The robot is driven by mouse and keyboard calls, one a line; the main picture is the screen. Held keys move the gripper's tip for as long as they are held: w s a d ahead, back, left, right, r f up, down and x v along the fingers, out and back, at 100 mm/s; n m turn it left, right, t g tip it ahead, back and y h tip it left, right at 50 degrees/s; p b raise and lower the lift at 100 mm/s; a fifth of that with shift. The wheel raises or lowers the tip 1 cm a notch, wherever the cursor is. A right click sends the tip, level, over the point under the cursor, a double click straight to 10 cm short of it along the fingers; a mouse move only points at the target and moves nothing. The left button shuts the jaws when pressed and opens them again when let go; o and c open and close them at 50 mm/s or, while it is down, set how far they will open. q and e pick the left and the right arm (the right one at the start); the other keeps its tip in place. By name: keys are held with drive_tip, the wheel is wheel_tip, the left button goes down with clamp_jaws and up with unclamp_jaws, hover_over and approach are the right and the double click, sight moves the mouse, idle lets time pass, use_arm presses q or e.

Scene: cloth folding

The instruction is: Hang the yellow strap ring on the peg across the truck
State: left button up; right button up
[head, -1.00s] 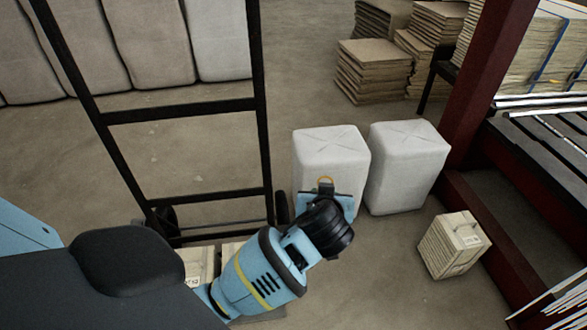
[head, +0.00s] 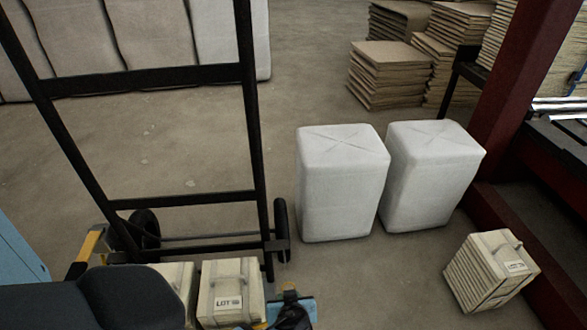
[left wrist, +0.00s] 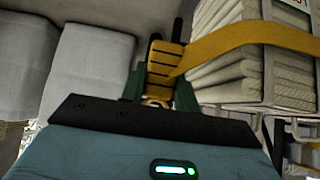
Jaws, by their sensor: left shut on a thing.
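My left gripper (head: 290,298) is at the bottom edge of the head view, just right of the truck's load, mostly cut off. In the left wrist view its green fingers (left wrist: 159,88) are shut on the yellow strap ring (left wrist: 156,101). The yellow strap (left wrist: 235,48) runs from there to the right across the pale package. The black hand truck (head: 180,198) stands upright at left. A small dark piece (head: 278,245) sticks out beside its right upright; I cannot tell whether it is the peg. Another yellow piece (head: 90,243) shows by the left upright. My right gripper is not in view.
Labelled packages (head: 230,290) sit at the truck's foot. Two white sacks (head: 341,185) (head: 432,178) stand right of the truck, with a tied package (head: 490,270) near a red post (head: 510,90). Stacked cardboard (head: 390,75) lies behind. Floor between truck and sacks is clear.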

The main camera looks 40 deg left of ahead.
use_arm(q)
drive_tip(key=shift+f, duration=0.3)
drive_tip(key=shift+r, duration=0.1)
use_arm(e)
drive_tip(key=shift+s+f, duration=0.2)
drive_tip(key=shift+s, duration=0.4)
use_arm(q)
drive_tip(key=shift+a, duration=0.15)
